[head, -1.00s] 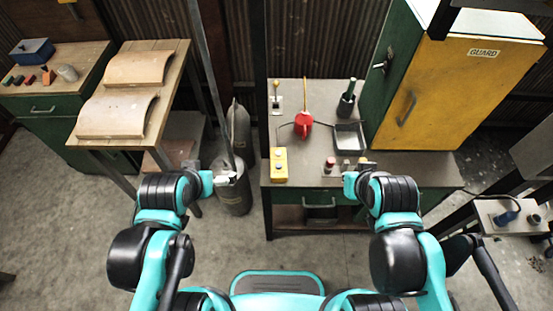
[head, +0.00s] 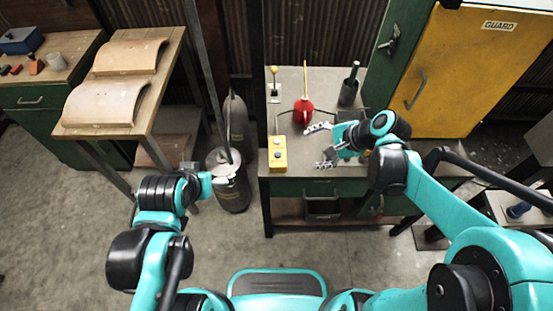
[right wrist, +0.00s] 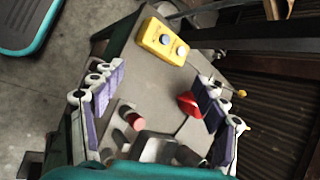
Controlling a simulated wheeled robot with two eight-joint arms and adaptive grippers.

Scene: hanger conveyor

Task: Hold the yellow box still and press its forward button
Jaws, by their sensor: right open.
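The yellow box (head: 279,165) stands near the left front edge of the workbench, with two round buttons on its top face, one nearer the front edge (head: 278,156) and one farther back.
A red oil can (head: 302,112) stands just behind the right gripper. A red-topped cylinder (right wrist: 135,122) and a dark tray (right wrist: 152,148) lie below the gripper. A grey cylinder (head: 232,190) stands left of the bench.

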